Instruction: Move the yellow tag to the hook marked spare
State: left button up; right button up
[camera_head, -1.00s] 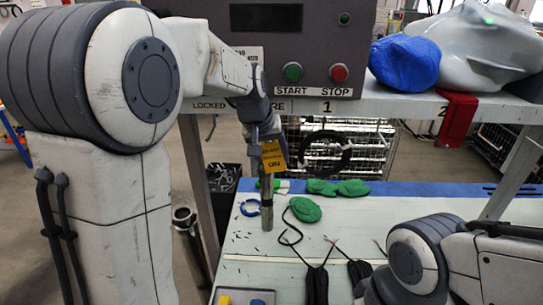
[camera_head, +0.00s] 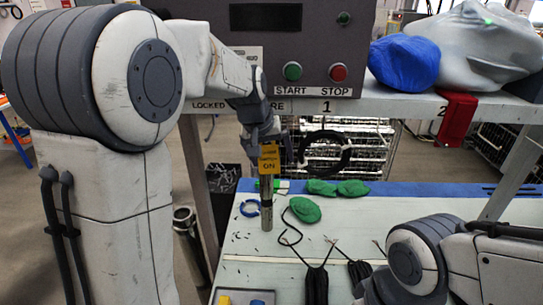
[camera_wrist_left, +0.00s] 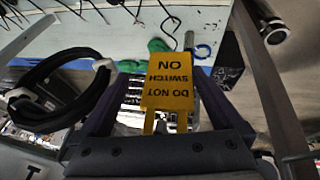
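The yellow tag (camera_head: 269,159), lettered "SWITCH ON", hangs straight below the shelf edge. In the left wrist view the tag (camera_wrist_left: 168,82) lies between the two dark fingers, with gaps at its sides. My left gripper (camera_head: 274,145) reaches in at the shelf edge with its fingers apart around the tag. The label ending in "RE" (camera_head: 277,105) is partly covered by my wrist. The hook beneath it is hidden, so I cannot see what bears the tag. Only my right arm shows at lower right; its gripper is not visible.
A black coil (camera_head: 325,150) hangs below label 1, just right of my left gripper. A red cloth (camera_head: 457,118) hangs by label 2. A metal tube (camera_head: 267,205) stands below the tag. Green pieces (camera_head: 305,210) and dark cables lie on the bench. The control box (camera_head: 290,50) stands above.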

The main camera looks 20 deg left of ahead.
pick_arm(q)
jog(key=d+b+v, duration=0.1)
jog(key=b+v, duration=0.1)
jog(key=v, duration=0.7)
jog(key=s+d+f+m+g+h+b, duration=0.1)
jog(key=s+d+f+m+g+b, duration=0.3)
jog(key=s+d+f, duration=0.75)
jog(key=s+d+f+m+g, duration=0.1)
jog(key=s+d+f+m, duration=0.2)
jog(key=s+f+m, duration=0.4)
jog(key=s+f, duration=0.4)
jog(key=s, duration=0.5)
jog(key=shift+s+f+y+b, duration=0.25)
jog(key=shift+f+y+b, duration=0.05)
jog(key=shift+y+b, duration=0.1)
jog(key=shift+d, duration=0.1)
dwell(0.9)
